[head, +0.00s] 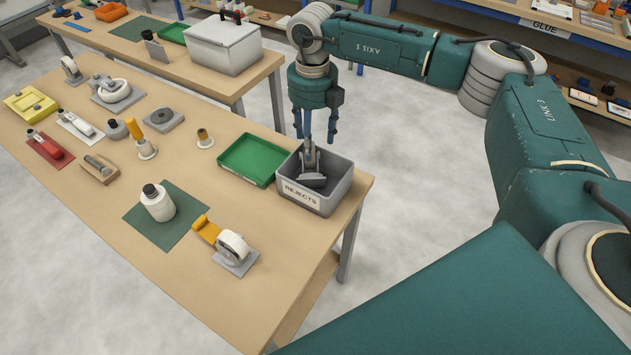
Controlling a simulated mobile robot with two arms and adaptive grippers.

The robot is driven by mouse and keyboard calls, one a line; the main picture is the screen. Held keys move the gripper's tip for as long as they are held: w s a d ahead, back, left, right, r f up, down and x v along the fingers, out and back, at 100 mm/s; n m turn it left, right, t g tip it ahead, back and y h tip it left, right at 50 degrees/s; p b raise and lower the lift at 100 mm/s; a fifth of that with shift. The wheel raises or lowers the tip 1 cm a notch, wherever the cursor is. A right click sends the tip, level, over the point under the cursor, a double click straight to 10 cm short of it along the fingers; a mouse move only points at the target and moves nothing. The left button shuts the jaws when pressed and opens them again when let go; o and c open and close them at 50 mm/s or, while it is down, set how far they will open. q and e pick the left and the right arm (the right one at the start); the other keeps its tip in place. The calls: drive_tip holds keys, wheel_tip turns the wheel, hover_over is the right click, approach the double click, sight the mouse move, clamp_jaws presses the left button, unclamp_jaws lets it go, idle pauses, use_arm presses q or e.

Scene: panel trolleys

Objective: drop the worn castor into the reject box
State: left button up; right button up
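The grey reject box (316,199), labelled REJECTS, stands at the right corner of the near table. A grey castor (309,157) with a dark base is in the box, its upper part rising above the rim. My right gripper (315,138) points down just above the castor, with its fingers spread and a gap between them. The fingertips are close to the top of the castor; whether they touch it I cannot tell. The bottom of the box is mostly hidden. My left gripper is not in view.
A green tray (253,160) adjoins the box on its left. A castor with an orange pedal (234,248) and a white bottle (158,203) on a green mat stand nearer. Several tools and parts lie farther left. Bare tabletop (290,237) lies in front of the box.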

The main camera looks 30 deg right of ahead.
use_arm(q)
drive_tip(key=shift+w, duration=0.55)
use_arm(e)
wheel_tip(320, 180, up, 12)
